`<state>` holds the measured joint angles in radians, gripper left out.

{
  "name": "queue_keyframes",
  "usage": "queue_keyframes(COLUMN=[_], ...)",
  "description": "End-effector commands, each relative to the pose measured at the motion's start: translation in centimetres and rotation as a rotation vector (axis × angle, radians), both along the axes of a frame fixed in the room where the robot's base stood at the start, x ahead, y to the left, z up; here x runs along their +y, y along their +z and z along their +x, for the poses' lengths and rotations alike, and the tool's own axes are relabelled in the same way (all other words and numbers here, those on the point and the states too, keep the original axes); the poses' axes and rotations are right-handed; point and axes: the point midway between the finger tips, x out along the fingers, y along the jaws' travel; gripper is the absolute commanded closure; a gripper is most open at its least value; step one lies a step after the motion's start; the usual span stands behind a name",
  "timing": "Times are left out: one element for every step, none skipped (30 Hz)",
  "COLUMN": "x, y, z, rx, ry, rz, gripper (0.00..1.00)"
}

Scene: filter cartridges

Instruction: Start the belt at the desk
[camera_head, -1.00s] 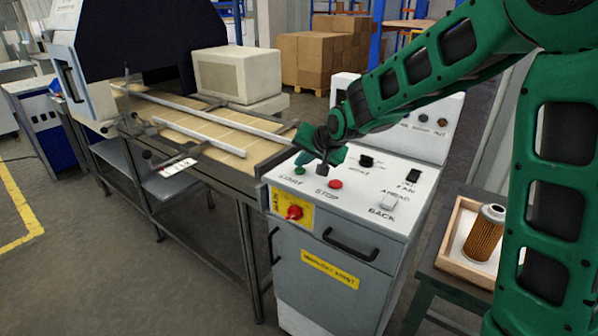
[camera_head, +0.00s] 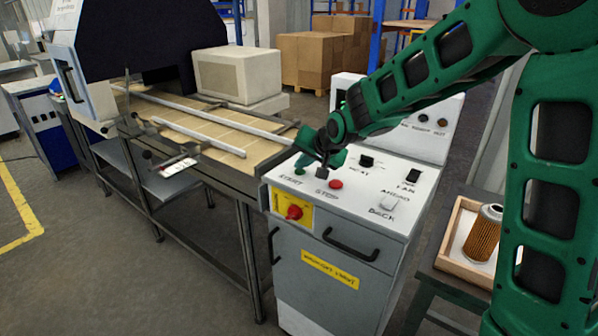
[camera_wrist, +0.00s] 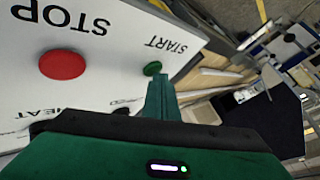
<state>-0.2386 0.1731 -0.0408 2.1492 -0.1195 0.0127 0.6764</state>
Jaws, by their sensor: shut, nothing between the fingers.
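The control desk (camera_head: 345,215) stands at the end of the belt (camera_head: 225,140), its white top carrying labelled buttons. The green START button (camera_head: 299,171) is at the top's left, and the red STOP button (camera_head: 336,184) is to its right. In the wrist view the green button (camera_wrist: 152,68) shows just beyond my fingertips and the red button (camera_wrist: 62,65) to the left. My gripper (camera_head: 308,164) is shut and empty, its tip close above the green button. I cannot tell whether it touches. It also shows in the wrist view (camera_wrist: 158,80).
A red rotary switch (camera_head: 293,212) on a yellow plate is on the desk's front. A wooden tray (camera_head: 457,265) with a filter cartridge (camera_head: 484,233) stands at the right. Cardboard boxes (camera_head: 310,62) are stacked behind. The floor at the front left is clear.

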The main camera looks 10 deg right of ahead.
Motion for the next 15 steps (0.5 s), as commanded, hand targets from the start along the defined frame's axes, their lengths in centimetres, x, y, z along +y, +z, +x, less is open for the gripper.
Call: queue_keyframes(x=[0.01, 0.01, 0.01, 0.01, 0.01, 0.01, 0.01, 0.01, 0.01, 0.01, 0.01, 0.02, 0.01, 0.01, 0.00], y=[-0.08, -0.08, -0.08, -0.08, -0.08, -0.08, -0.08, -0.06, -0.01, 0.05, 0.13, 0.28, 0.40, 0.54, 0.74], z=[-0.05, -0.05, -0.05, -0.05, -0.05, -0.05, -0.05, -0.04, -0.04, -0.04, -0.03, -0.02, -0.01, 0.00, 0.01], rx=[0.002, 0.002, 0.002, 0.002, 0.002, 0.002, 0.002, 0.002, 0.002, 0.001, 0.001, 0.001, 0.001, 0.000, 0.000], ry=[0.001, 0.001, 0.001, 0.001, 0.001, 0.001, 0.001, 0.001, 0.001, 0.000, 0.001, 0.001, 0.001, 0.000, 0.000], rz=[0.000, 0.000, 0.000, 0.000, 0.000, 0.000, 0.000, 0.000, 0.000, 0.000, 0.000, 0.000, 0.000, 0.000, 0.000], gripper=[1.00, 1.00, 1.00, 1.00, 1.00, 1.00, 1.00, 1.00, 1.00, 1.00, 1.00, 1.00, 1.00, 1.00, 1.00])
